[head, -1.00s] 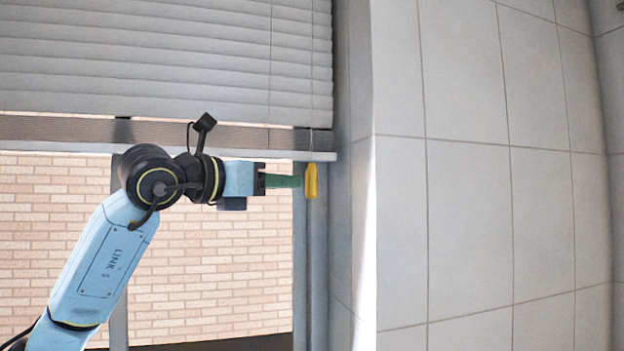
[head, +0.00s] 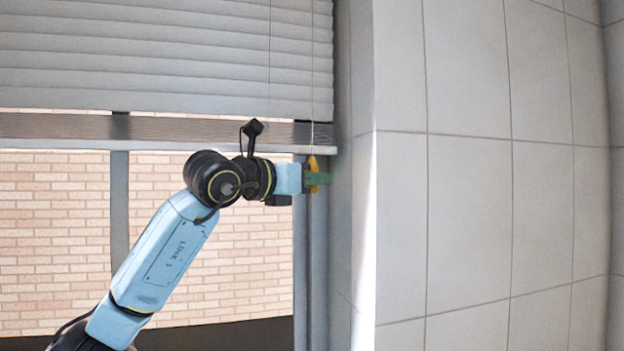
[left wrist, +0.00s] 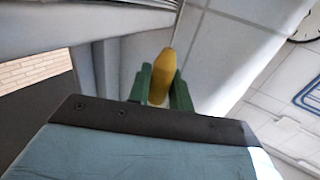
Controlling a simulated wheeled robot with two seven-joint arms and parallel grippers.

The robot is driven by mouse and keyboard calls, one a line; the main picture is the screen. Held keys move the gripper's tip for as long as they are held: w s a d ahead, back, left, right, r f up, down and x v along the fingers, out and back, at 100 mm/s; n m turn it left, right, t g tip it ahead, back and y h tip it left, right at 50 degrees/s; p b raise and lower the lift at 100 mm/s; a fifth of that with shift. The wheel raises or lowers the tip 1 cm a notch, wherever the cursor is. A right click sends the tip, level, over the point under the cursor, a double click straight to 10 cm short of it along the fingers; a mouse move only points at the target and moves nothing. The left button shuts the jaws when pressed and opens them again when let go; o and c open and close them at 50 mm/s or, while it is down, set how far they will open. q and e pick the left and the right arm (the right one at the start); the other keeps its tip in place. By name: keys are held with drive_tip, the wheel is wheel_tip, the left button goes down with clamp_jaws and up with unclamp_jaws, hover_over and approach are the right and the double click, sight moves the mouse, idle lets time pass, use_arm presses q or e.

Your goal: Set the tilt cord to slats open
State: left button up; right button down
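The tilt cord's yellow tassel (head: 313,163) hangs below the blind at the right edge of the window. The thin cord (head: 312,90) runs down to it in front of the slats. My left gripper (head: 318,179) is at the tassel, its green fingers across it in the head view. In the left wrist view the tassel (left wrist: 162,72) stands between the two green fingers (left wrist: 161,88), one on each side. A small gap shows beside the tassel, so the fingers look open around it. My right gripper is not in view.
The white slatted blind (head: 160,55) covers the upper window, with its bottom rail just above my left wrist. A tiled wall (head: 470,200) stands close to the right of the tassel. A brick wall (head: 50,230) shows through the window.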

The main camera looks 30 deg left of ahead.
use_arm(q)
clamp_jaws()
wheel_tip(320, 180, down, 11)
drive_tip(key=b, duration=0.9)
drive_tip(key=shift+r, duration=0.15)
drive_tip(key=shift+w, duration=0.1)
drive_tip(key=shift+o, duration=1)
unclamp_jaws()
drive_tip(key=shift+o, duration=1.4)
drive_tip(key=shift+r, duration=0.1)
